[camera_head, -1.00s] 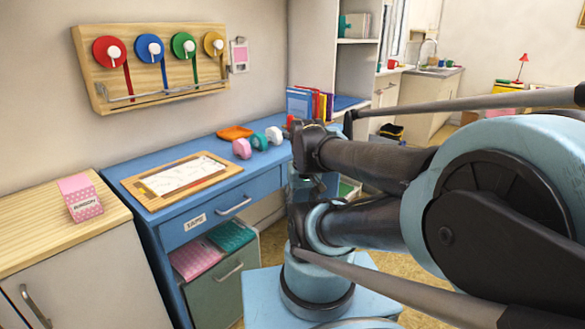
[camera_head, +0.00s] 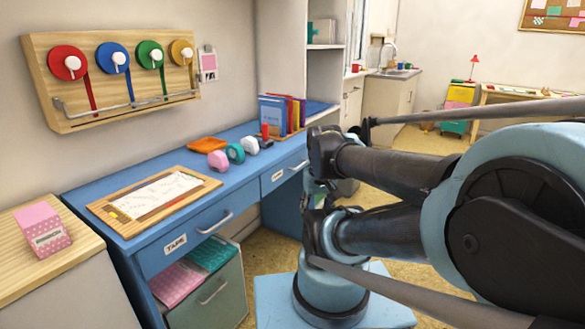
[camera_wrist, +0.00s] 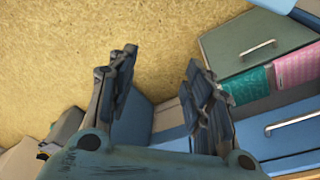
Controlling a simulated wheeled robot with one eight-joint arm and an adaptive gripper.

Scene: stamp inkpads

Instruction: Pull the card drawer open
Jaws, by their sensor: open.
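The blue desk (camera_head: 248,190) stands along the wall at left. Its left drawer (camera_head: 190,240) is labelled "TAPE" and shut. A second blue drawer (camera_head: 284,174), shut, has a silver handle and a label too small to read. I cannot tell by label which is the card drawer. In the wrist view my gripper (camera_wrist: 165,85) is open and empty over bare floor. The grey-green drawer (camera_wrist: 252,45) and a blue drawer's handle (camera_wrist: 290,123) lie to its right, apart from it.
A framed board (camera_head: 155,200), dumbbell-like stamps (camera_head: 235,152), an orange tray (camera_head: 207,144) and books (camera_head: 282,112) are on the desk. A wooden-topped cabinet (camera_head: 50,270) with a pink box (camera_head: 43,230) stands at left. Tan floor is free behind my arm.

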